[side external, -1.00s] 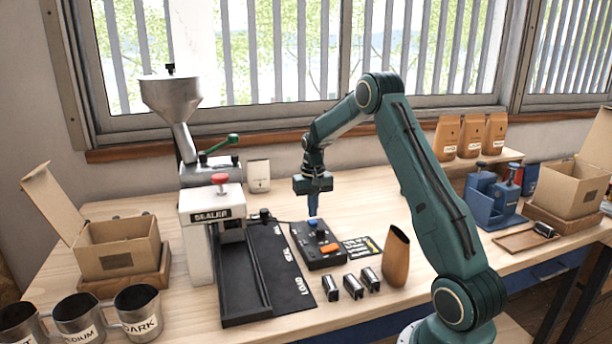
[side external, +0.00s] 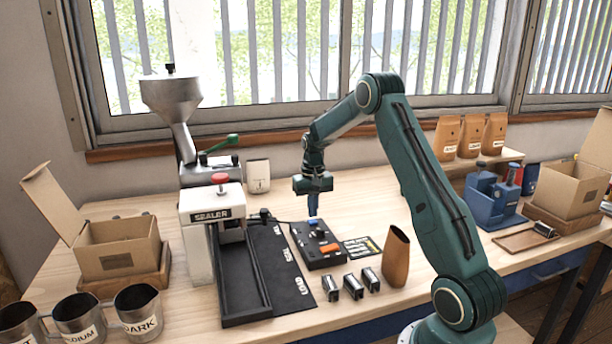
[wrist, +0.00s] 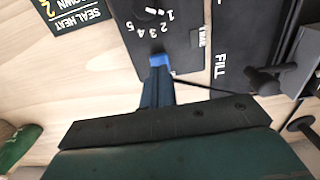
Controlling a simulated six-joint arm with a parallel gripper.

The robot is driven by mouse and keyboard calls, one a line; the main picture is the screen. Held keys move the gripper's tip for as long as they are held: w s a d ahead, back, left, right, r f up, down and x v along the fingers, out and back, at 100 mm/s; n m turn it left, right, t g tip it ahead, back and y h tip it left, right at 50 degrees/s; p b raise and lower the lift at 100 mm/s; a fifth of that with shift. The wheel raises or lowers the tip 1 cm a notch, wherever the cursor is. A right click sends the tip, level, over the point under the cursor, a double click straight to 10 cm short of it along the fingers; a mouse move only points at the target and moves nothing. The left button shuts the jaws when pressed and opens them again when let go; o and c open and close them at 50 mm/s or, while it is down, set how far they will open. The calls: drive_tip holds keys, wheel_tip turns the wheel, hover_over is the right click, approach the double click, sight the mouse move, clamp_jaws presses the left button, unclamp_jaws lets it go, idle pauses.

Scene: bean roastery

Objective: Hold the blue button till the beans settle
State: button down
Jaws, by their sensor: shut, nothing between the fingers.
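The blue button (side external: 312,222) is at the far end of the dark control box (side external: 312,263), which lies on the bench. My gripper (side external: 313,213) points down with its fingers shut and empty, its tips at the blue button. In the wrist view, the shut blue fingers (wrist: 157,90) reach the blue button (wrist: 161,63) and partly cover it. I cannot tell how far the button is pressed. A brown open-topped pouch (side external: 397,260) stands right of the box. No loose beans are visible.
An orange button (side external: 329,248) is on the same box, nearer the camera. The sealer (side external: 200,245) and its black bed (side external: 240,312) stand to the left. Several small dark blocks (side external: 353,286) lie in front. Metal cups (side external: 137,312) are at front left.

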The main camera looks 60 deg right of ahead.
sight(312, 221)
drive_tip(key=shift+f, duration=1.15)
idle(2.0)
drive_tip(key=shift+r, duration=0.1)
idle(0.4)
drive_tip(key=shift+r, duration=2.95)
